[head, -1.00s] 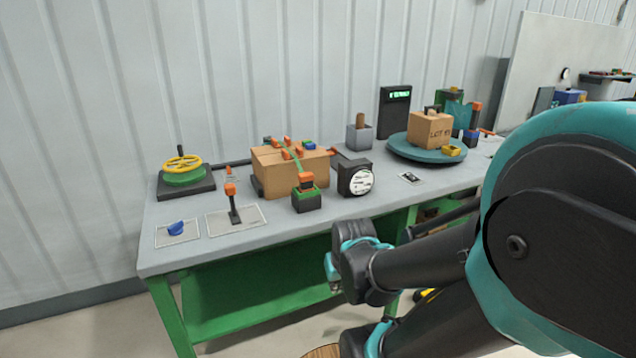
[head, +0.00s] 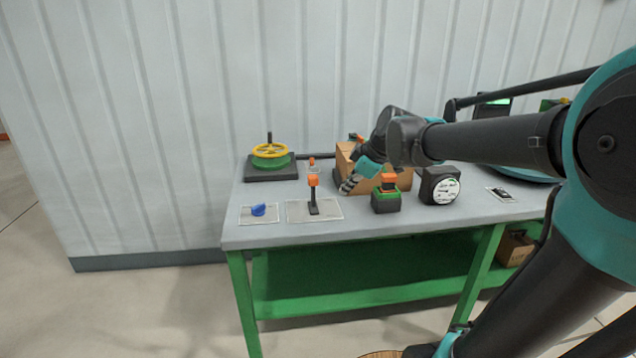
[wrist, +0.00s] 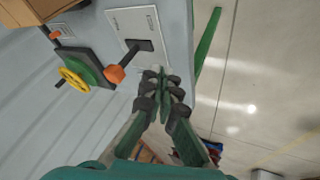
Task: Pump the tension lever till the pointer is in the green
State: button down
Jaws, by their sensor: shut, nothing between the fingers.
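A lever with an orange knob and black stem (head: 313,193) stands nearly upright on a pale plate on the bench. It also shows in the wrist view (wrist: 115,73). My gripper (head: 347,187) is shut and empty, just to the right of the lever in the head view and apart from it. In the wrist view my gripper (wrist: 158,73) shows its fingers together, beside the knob. A round white gauge (head: 445,190) in a black case stands right of the lever. Its pointer and any green zone are too small to read.
A yellow handwheel (head: 270,150) stands behind the lever, and a blue knob (head: 258,210) lies to its left. A green and black block with an orange top (head: 386,198) and a cardboard box (head: 345,160) are close to my gripper. The bench's front edge (head: 290,241) is clear.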

jog(key=a+r+n, duration=0.1)
jog(key=w+a+r+n, duration=0.1)
jog(key=w+a+r, duration=0.1)
jog(key=r, duration=0.1)
jog(key=shift+r+n+y, duration=0.1)
jog(key=shift+n+y, duration=0.3)
jog(key=shift+a, duration=0.1)
send_near(313, 191)
notch_tip(313, 191, down, 3)
jog(key=a, duration=0.2)
jog(key=shift+w+a+r, duration=0.2)
jog(key=shift+w+a, duration=0.15)
jog(key=shift+a, duration=0.1)
jog(key=shift+w, duration=0.1)
